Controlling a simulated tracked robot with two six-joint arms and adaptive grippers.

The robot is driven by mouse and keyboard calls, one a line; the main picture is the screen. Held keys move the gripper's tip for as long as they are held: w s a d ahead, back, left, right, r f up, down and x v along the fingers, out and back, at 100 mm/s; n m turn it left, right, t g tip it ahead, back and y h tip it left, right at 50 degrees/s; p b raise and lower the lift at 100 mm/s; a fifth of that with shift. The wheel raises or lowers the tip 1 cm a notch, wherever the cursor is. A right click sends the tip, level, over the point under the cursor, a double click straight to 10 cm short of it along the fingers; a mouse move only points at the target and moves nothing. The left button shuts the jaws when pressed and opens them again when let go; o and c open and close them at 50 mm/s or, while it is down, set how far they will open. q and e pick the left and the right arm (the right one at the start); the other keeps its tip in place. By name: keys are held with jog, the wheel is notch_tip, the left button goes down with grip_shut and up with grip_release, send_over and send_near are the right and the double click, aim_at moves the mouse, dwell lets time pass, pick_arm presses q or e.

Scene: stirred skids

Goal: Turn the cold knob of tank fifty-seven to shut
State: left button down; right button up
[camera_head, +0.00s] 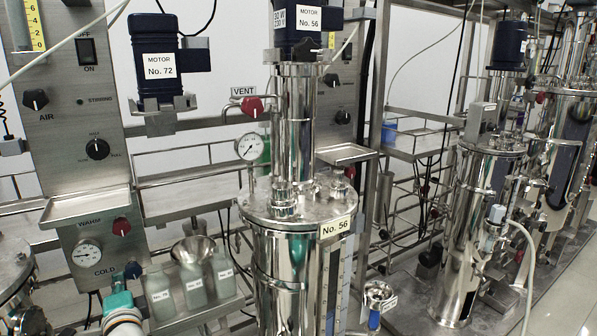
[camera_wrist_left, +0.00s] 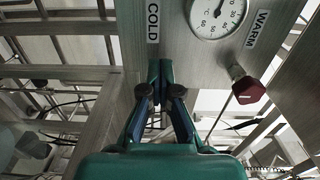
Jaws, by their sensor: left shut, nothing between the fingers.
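A steel control panel (camera_head: 95,250) at the lower left of the head view has WARM and COLD labels, a dial and a red warm knob (camera_head: 122,227). A small part of the blue cold knob (camera_head: 133,270) shows beside the COLD label. My teal left gripper (camera_head: 117,283) is shut and empty in front of the panel's lower edge, close to this knob. In the left wrist view the gripper (camera_wrist_left: 160,85) points at the panel below the COLD label (camera_wrist_left: 153,21). The cold knob is hidden there or cannot be told apart. No number fifty-seven label is readable.
A large steel tank marked No. 56 (camera_head: 290,245) stands right of the panel. A rack of labelled bottles (camera_head: 195,285) with a steel funnel (camera_head: 194,250) sits just right of my left gripper. A steel shelf (camera_head: 90,205) juts out above the panel.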

pick_arm(q)
jog(key=shift+d+r+p, duration=0.15)
jog(key=shift+d+p, duration=0.05)
jog(key=shift+p, duration=0.1)
jog(key=shift+s+a, duration=0.15)
jog(key=shift+a, duration=0.2)
jog(key=v, duration=0.6)
jog(key=shift+b, duration=0.35)
jog(key=shift+a, duration=0.1)
